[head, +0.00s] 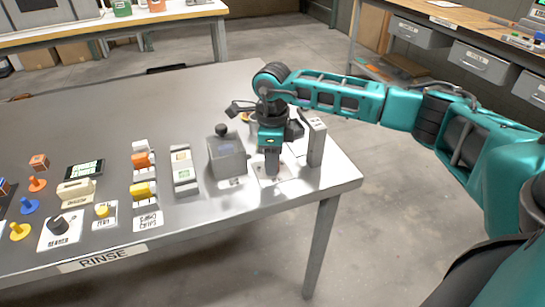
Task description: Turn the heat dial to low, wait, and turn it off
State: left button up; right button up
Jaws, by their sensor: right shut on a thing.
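My right gripper (271,168) points straight down near the table's right end, over a white label plate (266,182). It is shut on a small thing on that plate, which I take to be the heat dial. The fingers hide nearly all of it, so its setting cannot be read. A grey box (228,160) with a black ball knob on top stands just left of the gripper, and a tall grey post (316,143) stands just right of it. My left gripper is not in view.
On the grey table (190,95), left of the box, are a slotted panel (185,172), orange and yellow switches, a black knob (59,224) on a white plate and several coloured pieces. The back of the table is clear. Drawers (418,34) stand beyond at right.

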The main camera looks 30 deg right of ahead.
dwell(0.3)
jog(key=o, duration=1)
jog(key=shift+o, duration=0.2)
jog(key=shift+r, duration=0.15)
notch_tip(320, 180, up, 13)
jog(key=p, duration=0.1)
